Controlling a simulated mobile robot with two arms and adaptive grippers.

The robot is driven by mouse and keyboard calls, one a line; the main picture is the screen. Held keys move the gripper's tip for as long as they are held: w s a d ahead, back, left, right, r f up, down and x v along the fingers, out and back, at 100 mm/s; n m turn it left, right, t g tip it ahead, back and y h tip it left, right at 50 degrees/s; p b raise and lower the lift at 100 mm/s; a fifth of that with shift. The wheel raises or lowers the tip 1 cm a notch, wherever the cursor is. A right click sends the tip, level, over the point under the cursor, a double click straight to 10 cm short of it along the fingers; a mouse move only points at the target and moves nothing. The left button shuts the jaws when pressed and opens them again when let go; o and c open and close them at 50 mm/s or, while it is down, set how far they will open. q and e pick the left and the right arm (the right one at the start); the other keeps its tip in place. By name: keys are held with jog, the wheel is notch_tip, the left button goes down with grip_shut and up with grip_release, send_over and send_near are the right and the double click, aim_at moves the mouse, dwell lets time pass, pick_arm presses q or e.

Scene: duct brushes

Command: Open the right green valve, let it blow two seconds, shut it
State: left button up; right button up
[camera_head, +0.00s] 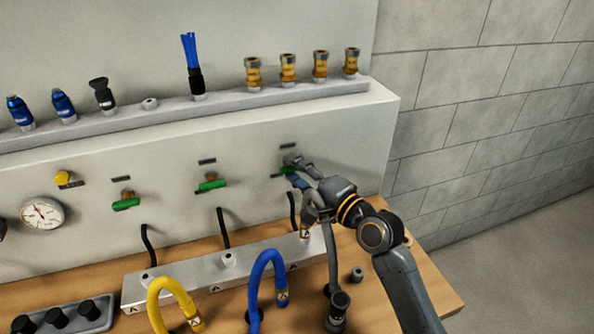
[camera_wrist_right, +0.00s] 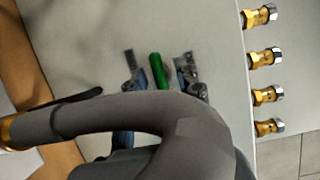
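The right green valve (camera_head: 287,170) is on the upright panel, mostly hidden behind my right gripper (camera_head: 296,172) in the head view. In the right wrist view its green handle (camera_wrist_right: 158,72) lies between the two fingers of my right gripper (camera_wrist_right: 160,75), with a gap on each side. The fingers are open, and I see no contact. The handle looks roughly level, much like the middle green valve (camera_head: 211,183) and the left green valve (camera_head: 125,203). My left gripper is not in view.
A thick grey hose (camera_wrist_right: 150,120) crosses close before the wrist camera. Blue (camera_head: 270,256) and yellow (camera_head: 165,286) hoses arch up below the panel. A shelf above holds several brass fittings (camera_head: 288,70) and a blue brush (camera_head: 190,50). A gauge (camera_head: 42,213) is at left.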

jog(key=shift+c, duration=0.2)
grip_shut()
jog(key=shift+r+n+p, duration=0.2)
jog(key=shift+n+p, duration=0.2)
jog(key=shift+p, duration=0.5)
jog(key=n+h+p, duration=0.2)
jog(key=n+p, duration=0.1)
jog(key=p, duration=0.2)
jog(key=n+h+p, duration=0.2)
jog(key=n+p, duration=0.1)
jog(key=p, duration=0.3)
jog(key=n+g+h+p, duration=0.1)
jog(key=n+h+p, duration=0.1)
jog(key=n+p, duration=0.2)
jog(key=shift+s+a+r+p, duration=0.15)
jog(key=shift+a+r+p, duration=0.1)
jog(key=shift+p, duration=0.65)
jog(key=shift+f+n+h+p, duration=0.15)
jog(key=shift+n+h+p, duration=0.45)
jog(key=shift+n, duration=0.4)
